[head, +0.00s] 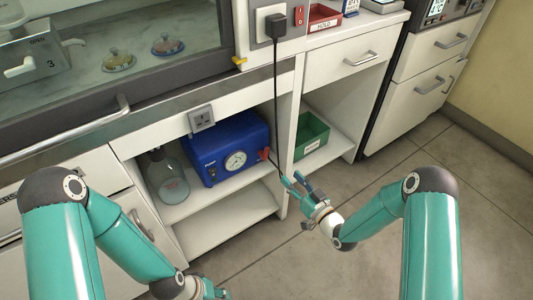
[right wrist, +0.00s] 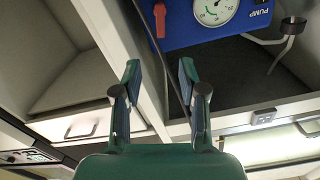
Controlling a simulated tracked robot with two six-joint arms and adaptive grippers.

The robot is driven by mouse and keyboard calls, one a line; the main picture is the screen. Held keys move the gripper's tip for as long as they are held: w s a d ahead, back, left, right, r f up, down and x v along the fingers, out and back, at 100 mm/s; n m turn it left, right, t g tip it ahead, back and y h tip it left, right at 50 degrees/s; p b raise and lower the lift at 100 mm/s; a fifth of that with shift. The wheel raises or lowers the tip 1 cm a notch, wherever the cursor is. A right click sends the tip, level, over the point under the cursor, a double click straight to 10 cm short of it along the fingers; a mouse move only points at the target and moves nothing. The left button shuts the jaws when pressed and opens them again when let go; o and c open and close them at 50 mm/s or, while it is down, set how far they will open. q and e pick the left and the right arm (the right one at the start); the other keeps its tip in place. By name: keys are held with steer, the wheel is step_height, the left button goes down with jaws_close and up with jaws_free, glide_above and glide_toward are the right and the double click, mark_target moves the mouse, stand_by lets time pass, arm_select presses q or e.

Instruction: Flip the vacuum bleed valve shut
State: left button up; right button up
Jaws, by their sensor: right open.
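The blue vacuum pump (head: 228,146) sits on the upper shelf of the open cabinet, with a round gauge on its front. Its red bleed valve lever (head: 264,154) is at the right end of the front. In the right wrist view the red lever (right wrist: 159,20) is ahead of the fingers, beside the gauge. My right gripper (head: 297,185) is open and empty, in front of and to the right of the lever, apart from it. Its spread fingers also show in the right wrist view (right wrist: 160,78). My left gripper (head: 208,290) is at the bottom edge, mostly cut off.
A black cable (head: 276,100) hangs from the plug past the pump's right side, close to the lever. A glass flask (head: 167,182) stands left of the pump. A green bin (head: 311,136) is in the right bay beyond a cabinet panel. Floor in front is clear.

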mark_target(268, 152)
steer(key=b+x, duration=0.2)
steer(key=x, duration=1.2)
steer(key=shift+w+a, duration=0.25)
steer(key=shift+w, duration=0.1)
steer(key=shift+b, duration=0.3)
jaws_close()
